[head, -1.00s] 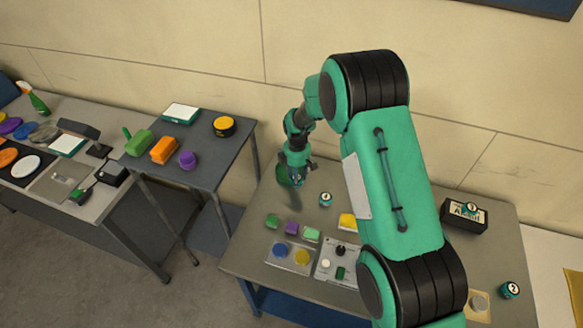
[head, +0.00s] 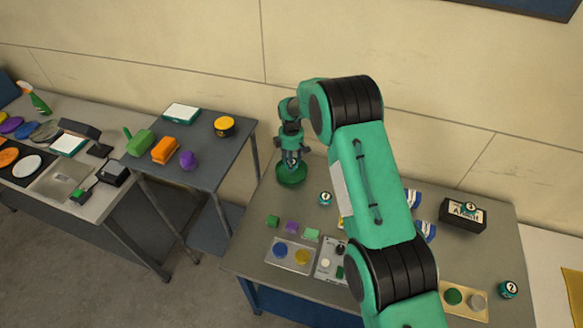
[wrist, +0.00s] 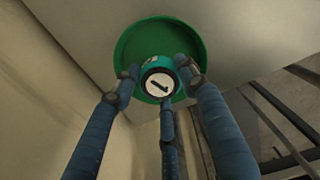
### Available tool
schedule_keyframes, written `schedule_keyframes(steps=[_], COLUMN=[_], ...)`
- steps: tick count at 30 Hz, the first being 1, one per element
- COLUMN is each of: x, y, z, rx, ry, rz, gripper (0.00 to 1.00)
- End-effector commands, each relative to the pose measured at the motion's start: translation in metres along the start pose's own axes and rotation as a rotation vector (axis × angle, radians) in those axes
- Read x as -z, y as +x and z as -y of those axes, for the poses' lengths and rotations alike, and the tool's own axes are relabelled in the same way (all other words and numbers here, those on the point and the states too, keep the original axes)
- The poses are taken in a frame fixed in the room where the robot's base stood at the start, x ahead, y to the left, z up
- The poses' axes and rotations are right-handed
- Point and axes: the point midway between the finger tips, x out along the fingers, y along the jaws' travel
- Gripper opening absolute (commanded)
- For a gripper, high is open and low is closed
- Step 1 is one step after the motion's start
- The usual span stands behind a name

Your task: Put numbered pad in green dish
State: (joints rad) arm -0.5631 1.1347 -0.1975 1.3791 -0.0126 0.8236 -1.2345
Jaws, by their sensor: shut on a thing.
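The green dish (head: 291,179) sits at the back left of the grey work table; it also fills the upper middle of the wrist view (wrist: 145,38). My gripper (head: 291,161) points down over the dish. In the wrist view, my gripper (wrist: 160,80) has its fingers closed around a round teal-and-black numbered pad (wrist: 158,86). The pad's pale face shows a dark mark that looks like a 1. The pad overlaps the dish there; I cannot tell whether it touches the dish floor.
Other numbered pads lie near the dish (head: 325,198), on a black box (head: 470,209) and at the table's right (head: 508,289). Small coloured blocks (head: 292,227) and a tray of discs (head: 290,256) stand in front. A side table (head: 205,165) is at left.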

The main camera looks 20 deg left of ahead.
Motion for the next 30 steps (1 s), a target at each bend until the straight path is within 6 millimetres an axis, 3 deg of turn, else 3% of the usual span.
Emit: schedule_keyframes(steps=[8, 21, 30], x=[0.0, 0.0, 0.0], y=[0.001, 0.032, 0.035], z=[0.0, 0.0, 0.0], rx=[0.0, -0.001, -0.001], ry=[0.0, 0.0, 0.0], rz=[0.0, 0.0, 0.0], gripper=[0.24, 0.24, 0.24])
